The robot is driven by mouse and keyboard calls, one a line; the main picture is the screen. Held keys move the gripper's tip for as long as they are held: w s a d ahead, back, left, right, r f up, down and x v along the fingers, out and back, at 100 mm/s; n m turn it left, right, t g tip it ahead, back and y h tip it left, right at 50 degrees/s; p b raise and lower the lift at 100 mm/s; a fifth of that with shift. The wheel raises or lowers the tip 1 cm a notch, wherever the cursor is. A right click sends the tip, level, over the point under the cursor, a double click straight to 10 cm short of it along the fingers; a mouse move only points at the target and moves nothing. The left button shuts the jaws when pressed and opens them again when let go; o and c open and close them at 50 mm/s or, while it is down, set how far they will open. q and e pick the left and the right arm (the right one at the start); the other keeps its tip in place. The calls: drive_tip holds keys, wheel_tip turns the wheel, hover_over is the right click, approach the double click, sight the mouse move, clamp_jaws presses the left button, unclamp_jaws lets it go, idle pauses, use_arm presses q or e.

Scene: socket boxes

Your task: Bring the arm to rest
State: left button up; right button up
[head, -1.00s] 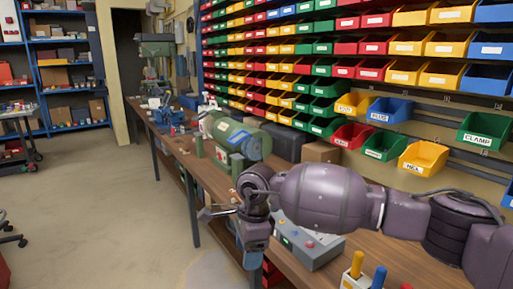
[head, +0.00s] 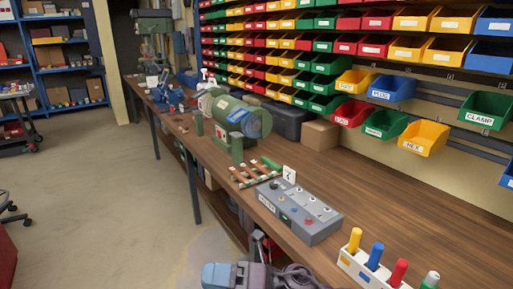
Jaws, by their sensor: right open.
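My right gripper (head: 261,246) is low in the head view, at the bottom edge, in front of the near edge of the wooden workbench (head: 400,228). Its fingers are small and partly hidden, and they appear open with nothing between them. My purple-grey right wrist and part of the arm show just below it, cut off by the bottom of the picture. My left gripper and arm are not in view.
On the bench are a grey control box (head: 300,212), a white holder (head: 365,268) with coloured handles, a small rack (head: 255,176), a green motor (head: 240,115) and a cardboard box (head: 320,134). Coloured bins line the wall. The floor at left is mostly clear.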

drive_tip(key=d+f+m+t+h, duration=0.6)
drive_tip(key=d+m+t, duration=0.35)
drive_tip(key=m, duration=0.45)
drive_tip(key=d+f+m+t+h, duration=0.7)
drive_tip(key=d+m, duration=0.4)
drive_tip(key=m, duration=0.4)
drive_tip(key=s+d+f+m+g+h, duration=0.2)
drive_tip(key=s+d+f+m+h, duration=0.1)
drive_tip(key=s+d+f+m, duration=0.2)
drive_tip(key=s+d+f+m+g+h, duration=0.3)
drive_tip(key=s+d+f+m, duration=0.3)
drive_tip(key=s+d, duration=0.4)
drive_tip(key=shift+s+h, duration=0.6)
drive_tip(key=shift+s, duration=0.55)
